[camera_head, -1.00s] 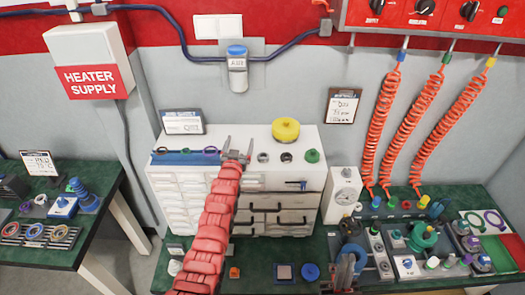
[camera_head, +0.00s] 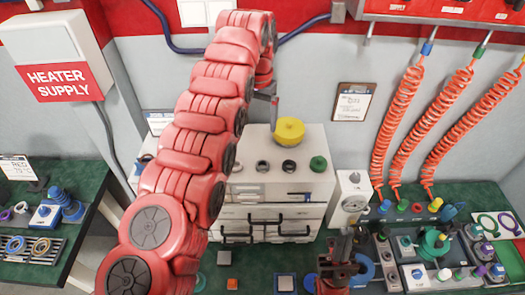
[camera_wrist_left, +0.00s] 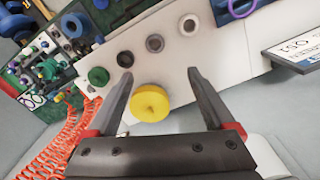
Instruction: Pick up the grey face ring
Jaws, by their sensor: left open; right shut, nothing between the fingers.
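A row of small rings lies on the white cabinet top: a light grey ring (camera_head: 236,167), a mid-grey ring (camera_head: 262,166), a dark ring (camera_head: 289,166) and a green piece (camera_head: 318,163). In the left wrist view the light grey ring (camera_wrist_left: 188,25), mid-grey ring (camera_wrist_left: 155,43) and dark ring (camera_wrist_left: 125,59) are all beyond my fingertips. I cannot tell which grey one is the face ring. My left gripper (camera_head: 273,112) is open and empty (camera_wrist_left: 160,74), above the cabinet's back, apart from the rings. My right gripper (camera_head: 340,245) is shut and empty, low in front of the cabinet.
A yellow round piece (camera_head: 289,131) stands at the cabinet's back; in the left wrist view it shows between my fingers (camera_wrist_left: 150,102). A purple ring (camera_wrist_left: 240,6) and a sign (camera_wrist_left: 298,42) are nearby. Orange coiled hoses (camera_head: 397,125) hang at the right.

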